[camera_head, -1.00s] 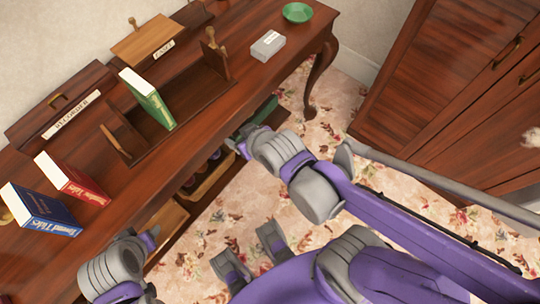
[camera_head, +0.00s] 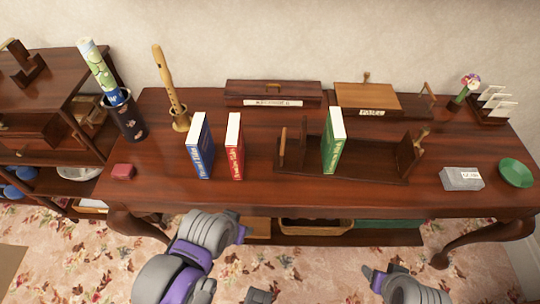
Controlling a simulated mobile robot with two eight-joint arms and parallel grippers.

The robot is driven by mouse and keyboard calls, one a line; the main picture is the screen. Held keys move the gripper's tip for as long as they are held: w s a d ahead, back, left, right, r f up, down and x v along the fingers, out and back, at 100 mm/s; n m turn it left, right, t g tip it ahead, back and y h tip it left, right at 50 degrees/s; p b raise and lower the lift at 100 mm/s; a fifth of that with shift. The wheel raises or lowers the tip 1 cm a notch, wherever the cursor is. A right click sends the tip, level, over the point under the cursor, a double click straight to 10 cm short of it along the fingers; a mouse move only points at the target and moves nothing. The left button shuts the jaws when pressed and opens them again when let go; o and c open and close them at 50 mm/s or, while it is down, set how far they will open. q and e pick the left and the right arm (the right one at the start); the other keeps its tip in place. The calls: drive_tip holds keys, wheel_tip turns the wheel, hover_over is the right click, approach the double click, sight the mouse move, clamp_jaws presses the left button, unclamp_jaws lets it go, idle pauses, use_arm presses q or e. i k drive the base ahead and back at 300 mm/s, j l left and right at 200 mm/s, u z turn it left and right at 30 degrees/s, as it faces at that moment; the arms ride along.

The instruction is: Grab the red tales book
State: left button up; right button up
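The red book (camera_head: 235,147) stands upright on the wooden table (camera_head: 300,198), with white page edges on top and lettering on its spine. A blue book (camera_head: 199,147) stands upright just to its left, with a small gap between them. My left arm comes up from the bottom, and its gripper (camera_head: 240,234) is at the table's front edge, below and in front of the red book, apart from it. Its fingers are too small to read. My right gripper (camera_head: 372,276) is low at the bottom right, in front of the table and far from the book; its fingers are unclear.
A green book (camera_head: 333,141) stands in a wooden book rack (camera_head: 405,160) to the right. A wooden recorder (camera_head: 168,92) and a dark vase (camera_head: 126,118) stand at left. A grey box (camera_head: 461,178) and green bowl (camera_head: 515,172) are at right. Bare tabletop lies in front of the books.

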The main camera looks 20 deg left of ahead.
sight(235, 144)
drive_tip(key=k+j+u, duration=0.2)
drive_tip(key=j+u, duration=0.15)
drive_tip(key=j, duration=0.15)
drive_tip(key=k+j+u, duration=0.1)
drive_tip(key=j+u, duration=0.25)
drive_tip(key=j, duration=0.15)
drive_tip(key=j+u, duration=0.35)
drive_tip(key=j, duration=0.15)
drive_tip(key=k, duration=0.05)
